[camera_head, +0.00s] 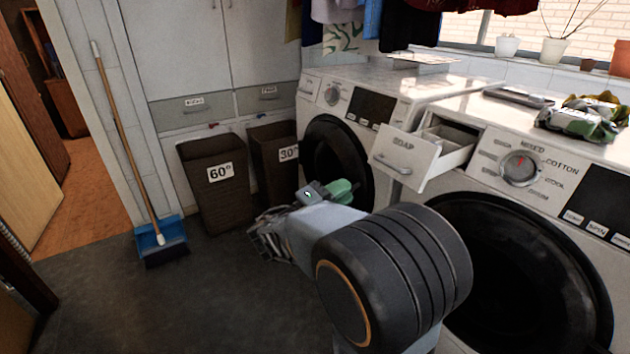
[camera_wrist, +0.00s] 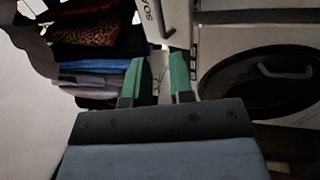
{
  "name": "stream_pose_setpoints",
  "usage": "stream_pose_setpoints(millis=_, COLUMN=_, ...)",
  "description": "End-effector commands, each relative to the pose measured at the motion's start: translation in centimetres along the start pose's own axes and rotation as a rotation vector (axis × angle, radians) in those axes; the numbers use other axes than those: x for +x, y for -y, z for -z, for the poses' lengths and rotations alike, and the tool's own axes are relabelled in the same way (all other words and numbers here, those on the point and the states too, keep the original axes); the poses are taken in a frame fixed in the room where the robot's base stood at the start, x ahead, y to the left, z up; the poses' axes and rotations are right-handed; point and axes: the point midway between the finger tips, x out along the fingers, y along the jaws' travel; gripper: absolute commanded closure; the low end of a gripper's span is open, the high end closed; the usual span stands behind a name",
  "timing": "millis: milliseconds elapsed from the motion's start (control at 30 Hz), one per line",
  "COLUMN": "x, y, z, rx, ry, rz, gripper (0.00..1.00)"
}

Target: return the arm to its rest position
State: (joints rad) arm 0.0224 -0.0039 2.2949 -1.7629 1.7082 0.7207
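My arm reaches forward from the lower middle of the head view. My gripper (camera_head: 342,188) shows as green fingers beyond the arm, in front of the washing machines. In the wrist view the two green fingers of my gripper (camera_wrist: 158,66) stand apart with nothing between them. The open soap drawer (camera_head: 406,158) of the right washing machine (camera_head: 550,95) juts out behind and to the right of my gripper. I cannot tell the exact distance between them.
The left washing machine (camera_head: 340,72) stands beyond my gripper. Two dark laundry bins (camera_head: 218,203) and a broom (camera_head: 127,140) in a blue dustpan (camera_head: 160,238) stand to the left. Folded cloth (camera_head: 585,120) lies on the right machine. Clothes hang above. The floor at lower left is clear.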

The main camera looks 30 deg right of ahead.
Motion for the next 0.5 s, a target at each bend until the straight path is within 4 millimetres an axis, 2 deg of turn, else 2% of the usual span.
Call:
stream_pose_setpoints(millis=267, x=0.2, y=-0.5, z=-0.3, rx=-0.006, ry=0.008, rz=0.024, gripper=0.79)
stream_pose_setpoints(millis=367, x=0.7, y=-1.6, z=-1.3, rx=-0.03, ry=0.034, rz=0.115, gripper=0.79)
stream_pose_setpoints(millis=500, x=0.9, y=-3.7, z=-4.0, rx=-0.082, ry=0.083, rz=0.388, gripper=0.79)
